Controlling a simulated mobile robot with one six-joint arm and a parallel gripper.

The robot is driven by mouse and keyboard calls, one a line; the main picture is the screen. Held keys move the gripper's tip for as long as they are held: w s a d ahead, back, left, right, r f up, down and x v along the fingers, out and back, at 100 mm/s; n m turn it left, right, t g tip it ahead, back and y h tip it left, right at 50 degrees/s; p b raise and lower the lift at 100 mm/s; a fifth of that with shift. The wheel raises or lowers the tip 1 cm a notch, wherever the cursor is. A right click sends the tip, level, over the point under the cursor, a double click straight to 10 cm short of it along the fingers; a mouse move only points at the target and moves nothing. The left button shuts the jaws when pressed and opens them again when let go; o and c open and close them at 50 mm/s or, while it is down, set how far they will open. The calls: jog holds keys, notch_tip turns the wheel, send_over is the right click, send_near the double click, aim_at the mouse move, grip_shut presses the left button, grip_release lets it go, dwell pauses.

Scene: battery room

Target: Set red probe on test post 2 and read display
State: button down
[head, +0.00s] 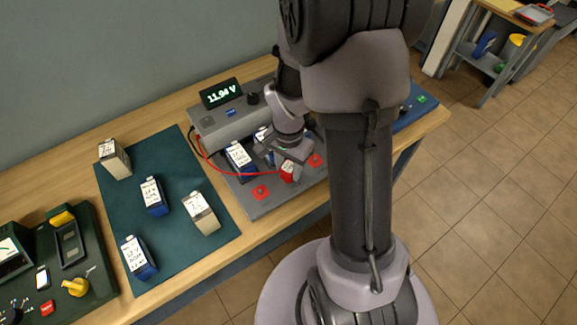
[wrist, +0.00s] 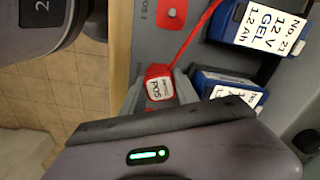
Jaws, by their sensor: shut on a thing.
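The red probe (head: 287,173) is held in my gripper (head: 291,158), over the front strip of the grey test unit (head: 215,132). The wrist view shows the probe (wrist: 159,84) with a white label, between the jaws of my gripper (wrist: 163,103). Whatever is under the probe tip is hidden, so contact cannot be told. A red pad (head: 260,191) lies to its left and another red pad (head: 316,159) to its right. The wrist view shows one pad (wrist: 173,13) with a round post, its label ending in 1. The display (head: 221,93) reads 11.94 V.
Labelled blue batteries (head: 239,156) stand in the unit close behind the probe; one (wrist: 262,28) reads No. 21, 12 V GEL. A red lead (head: 207,159) runs from the unit. A teal mat (head: 175,239) holds several batteries. A green device (head: 97,255) is far left.

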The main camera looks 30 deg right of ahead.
aim_at(288, 166)
jog(key=shift+f, duration=0.2)
jog(key=c, duration=1.2)
grip_release()
jog(key=shift+r, duration=0.1)
notch_tip(288, 166, up, 11)
jog(key=p, duration=0.8)
